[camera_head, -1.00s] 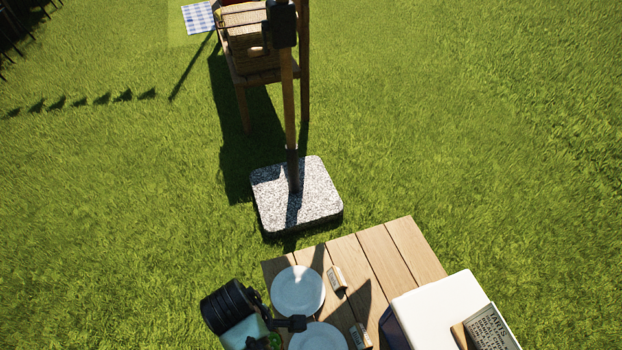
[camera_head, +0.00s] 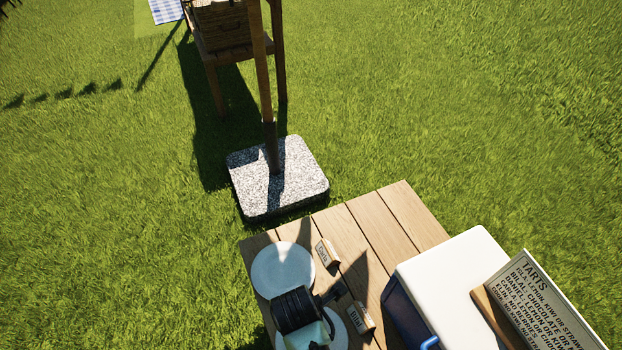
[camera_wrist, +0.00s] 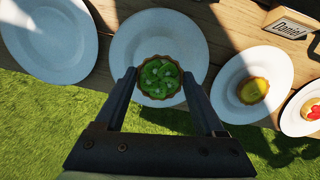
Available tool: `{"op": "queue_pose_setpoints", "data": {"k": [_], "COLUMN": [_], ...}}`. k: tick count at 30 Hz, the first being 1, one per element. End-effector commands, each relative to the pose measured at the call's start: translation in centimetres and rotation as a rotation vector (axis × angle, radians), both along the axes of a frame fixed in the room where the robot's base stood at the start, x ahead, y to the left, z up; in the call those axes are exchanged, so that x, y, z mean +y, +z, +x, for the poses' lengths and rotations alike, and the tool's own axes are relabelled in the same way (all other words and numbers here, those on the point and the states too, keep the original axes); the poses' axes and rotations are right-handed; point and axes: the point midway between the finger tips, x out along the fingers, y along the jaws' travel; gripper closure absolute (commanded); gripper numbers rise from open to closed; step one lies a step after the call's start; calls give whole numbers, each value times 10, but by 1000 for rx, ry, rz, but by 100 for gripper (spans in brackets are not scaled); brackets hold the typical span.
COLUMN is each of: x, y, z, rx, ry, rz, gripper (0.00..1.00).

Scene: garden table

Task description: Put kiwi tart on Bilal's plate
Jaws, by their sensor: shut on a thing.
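The kiwi tart (camera_wrist: 159,77), green fruit in a brown crust, is between the fingers of my gripper (camera_wrist: 160,84) in the wrist view. My gripper is shut on it. The tart overlaps the near half of an empty white plate (camera_wrist: 143,32); I cannot tell its height above it. In the head view my arm partly covers the nearer plate (camera_head: 342,340), hiding the tart. A name card (camera_head: 360,318) stands beside that plate; its small lettering looks like "Bilal", but is not certain.
Another empty plate (camera_head: 282,270) has a card (camera_head: 327,253) beside it. In the wrist view, one plate (camera_wrist: 231,70) holds a yellow tart near the "Daniel" card (camera_wrist: 287,25); another holds a red-topped tart (camera_wrist: 312,111). A cooler (camera_head: 450,265) and TARTS sign (camera_head: 545,300) stand right.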

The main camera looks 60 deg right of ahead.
Motion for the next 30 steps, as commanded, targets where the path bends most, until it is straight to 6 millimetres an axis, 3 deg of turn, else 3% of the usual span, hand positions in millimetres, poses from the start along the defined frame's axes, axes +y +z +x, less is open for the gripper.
{"op": "queue_pose_setpoints", "data": {"k": [12, 24, 25, 29, 30], "x": [0, 0, 0, 0, 0], "y": [-48, -53, -52, -52, -52], "z": [0, 1, 1, 1, 1], "rx": [1, -1, -2, -1, -1], "ry": [-1, -1, -1, -1, -1], "rz": [0, 0, -1, 0, 0], "gripper": [84, 84, 23, 0, 0]}}
